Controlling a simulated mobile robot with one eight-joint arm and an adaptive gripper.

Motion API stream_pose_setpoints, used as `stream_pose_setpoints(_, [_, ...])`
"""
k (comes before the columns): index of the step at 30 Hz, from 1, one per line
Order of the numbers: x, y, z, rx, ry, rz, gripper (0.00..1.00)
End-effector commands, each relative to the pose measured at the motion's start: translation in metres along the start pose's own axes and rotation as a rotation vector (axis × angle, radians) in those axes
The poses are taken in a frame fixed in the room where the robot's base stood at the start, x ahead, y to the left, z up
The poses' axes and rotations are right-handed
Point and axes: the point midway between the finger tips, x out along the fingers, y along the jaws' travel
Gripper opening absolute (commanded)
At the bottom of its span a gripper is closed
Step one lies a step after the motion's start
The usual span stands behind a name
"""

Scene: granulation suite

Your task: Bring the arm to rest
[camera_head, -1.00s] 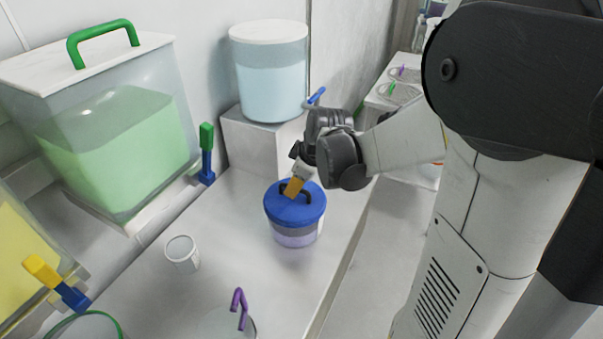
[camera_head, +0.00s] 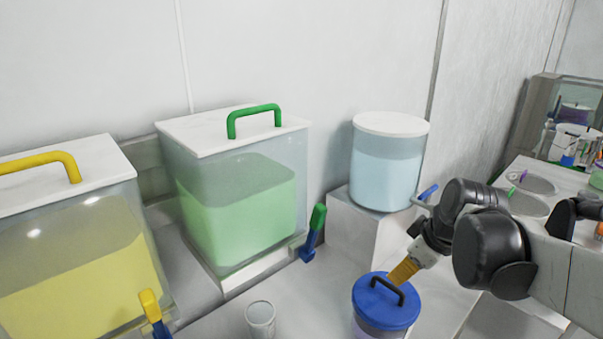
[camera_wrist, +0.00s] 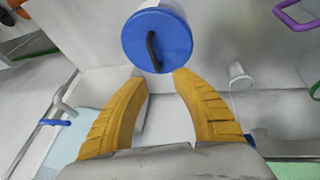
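My gripper (camera_head: 403,271) is at the lower right of the head view, just above and beside a pot with a blue lid (camera_head: 386,303). In the wrist view my gripper (camera_wrist: 160,84) shows two yellow fingers spread wide with nothing between them. The blue lid (camera_wrist: 158,36) with its black handle lies just beyond the fingertips there. The lid sits on the pot, and the fingers appear clear of the handle. The pot's lower part is cut off in the head view.
Tanks of yellow (camera_head: 80,270) and green liquid (camera_head: 240,210) stand along the wall. A round light-blue tank (camera_head: 386,165) stands on a white block. A small clear cup (camera_head: 260,319) is on the counter. Sinks (camera_head: 530,190) lie at the right.

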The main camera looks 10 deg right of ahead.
Motion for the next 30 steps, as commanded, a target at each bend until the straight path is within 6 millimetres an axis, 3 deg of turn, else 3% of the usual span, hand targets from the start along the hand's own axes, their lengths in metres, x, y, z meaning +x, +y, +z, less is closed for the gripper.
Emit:
stream_pose_setpoints(6, [-0.026, -0.069, 0.005, 0.223, 0.039, 0.058, 0.33])
stream_pose_setpoints(13, [-0.038, -0.122, 0.022, 0.460, 0.116, 0.095, 0.33])
stream_pose_setpoints(18, [-0.039, -0.138, 0.029, 0.549, 0.151, 0.100, 0.33])
stream_pose_setpoints(30, [-0.039, -0.140, 0.030, 0.561, 0.156, 0.100, 0.33])
